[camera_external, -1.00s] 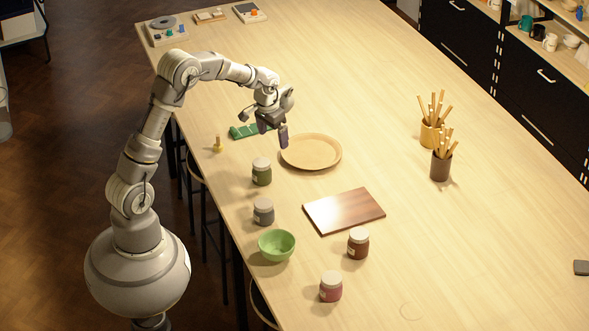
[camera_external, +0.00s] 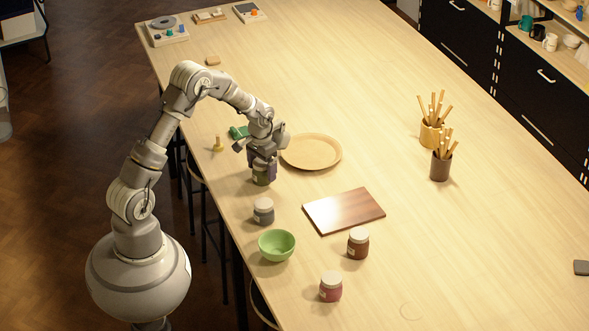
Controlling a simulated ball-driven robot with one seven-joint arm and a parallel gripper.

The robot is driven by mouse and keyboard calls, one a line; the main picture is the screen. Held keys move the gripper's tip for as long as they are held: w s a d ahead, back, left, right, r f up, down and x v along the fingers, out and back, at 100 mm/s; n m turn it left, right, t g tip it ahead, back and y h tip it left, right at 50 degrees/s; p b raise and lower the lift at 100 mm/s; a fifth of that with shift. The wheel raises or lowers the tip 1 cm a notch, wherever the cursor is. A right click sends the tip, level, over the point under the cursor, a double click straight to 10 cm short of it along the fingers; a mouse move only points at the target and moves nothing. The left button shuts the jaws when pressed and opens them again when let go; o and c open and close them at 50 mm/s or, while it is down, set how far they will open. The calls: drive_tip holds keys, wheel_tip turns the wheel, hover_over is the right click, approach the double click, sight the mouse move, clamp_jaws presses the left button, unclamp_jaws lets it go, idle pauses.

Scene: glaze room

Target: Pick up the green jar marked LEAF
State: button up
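The green jar (camera_external: 261,180) stands upright on the table, left of centre. Only its lower part shows; its lid is hidden by my gripper, and any lettering is too small to read. My gripper (camera_external: 262,168) points down at the jar, with its dark fingers at the jar's upper part. I cannot tell whether the fingers are apart or closed on the jar.
A grey jar (camera_external: 263,212) and a green bowl (camera_external: 276,246) stand in front of the green jar. A round tan plate (camera_external: 311,152) lies to its right, a wooden board (camera_external: 344,210) farther right. A small brass-coloured object (camera_external: 218,145) and a green item (camera_external: 238,132) are behind.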

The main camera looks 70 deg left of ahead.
drive_tip(key=c, duration=1.1)
drive_tip(key=shift+r, duration=0.1)
